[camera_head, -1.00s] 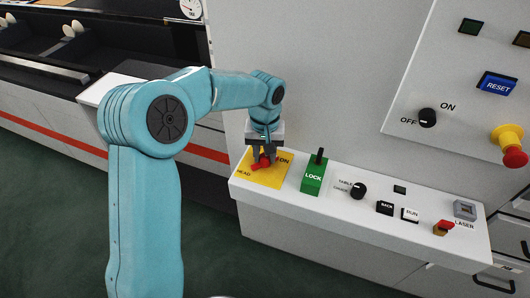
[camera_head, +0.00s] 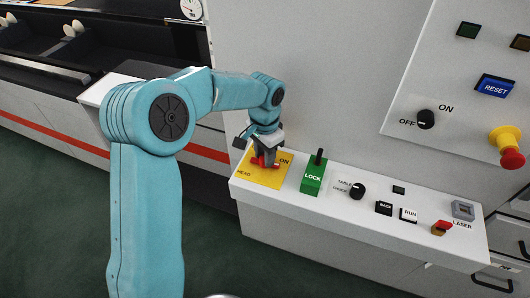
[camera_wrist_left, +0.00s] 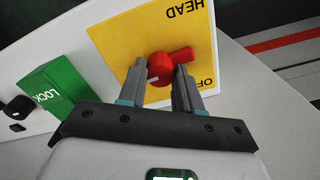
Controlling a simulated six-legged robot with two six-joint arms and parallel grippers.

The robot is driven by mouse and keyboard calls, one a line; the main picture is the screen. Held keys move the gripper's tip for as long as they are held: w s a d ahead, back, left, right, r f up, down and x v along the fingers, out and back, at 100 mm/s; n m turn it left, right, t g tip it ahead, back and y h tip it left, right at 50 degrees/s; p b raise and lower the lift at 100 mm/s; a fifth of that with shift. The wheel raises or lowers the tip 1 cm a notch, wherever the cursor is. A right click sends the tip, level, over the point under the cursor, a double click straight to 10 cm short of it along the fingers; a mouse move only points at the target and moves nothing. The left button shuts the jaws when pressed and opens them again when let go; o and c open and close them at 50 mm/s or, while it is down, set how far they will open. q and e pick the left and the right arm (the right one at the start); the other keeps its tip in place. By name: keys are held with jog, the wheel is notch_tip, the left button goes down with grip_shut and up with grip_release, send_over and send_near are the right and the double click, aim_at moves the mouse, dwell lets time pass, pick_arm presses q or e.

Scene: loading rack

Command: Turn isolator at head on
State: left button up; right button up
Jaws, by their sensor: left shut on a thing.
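The head isolator is a red rotary handle (camera_head: 257,161) on a yellow plate (camera_head: 276,182) marked HEAD and ON, at the left end of the sloping console. My left gripper (camera_head: 265,160) comes down over the handle and is shut on it, twisted relative to the plate. In the left wrist view the red handle (camera_wrist_left: 160,68) sits between the two grey fingers of my left gripper (camera_wrist_left: 159,80), with its narrow arm reaching right past one finger. The plate's HEAD and OFF lettering shows upside down there. In the head view the fingers partly hide the handle.
A green LOCK block (camera_head: 313,178) with a black lever stands just right of the plate. A vertical panel with a red emergency knob (camera_head: 507,146) rises behind.

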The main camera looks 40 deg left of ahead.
pick_arm(q)
jog(key=shift+w+a+r+m, duration=0.15)
jog(key=shift+r+m, duration=0.1)
jog(key=shift+m, duration=0.15)
jog(key=o, duration=1)
jog(key=shift+s, duration=0.2)
jog(key=shift+o, duration=0.2)
jog(key=shift+f, duration=0.1)
notch_tip(320, 180, up, 16)
jog(key=shift+r, duration=0.2)
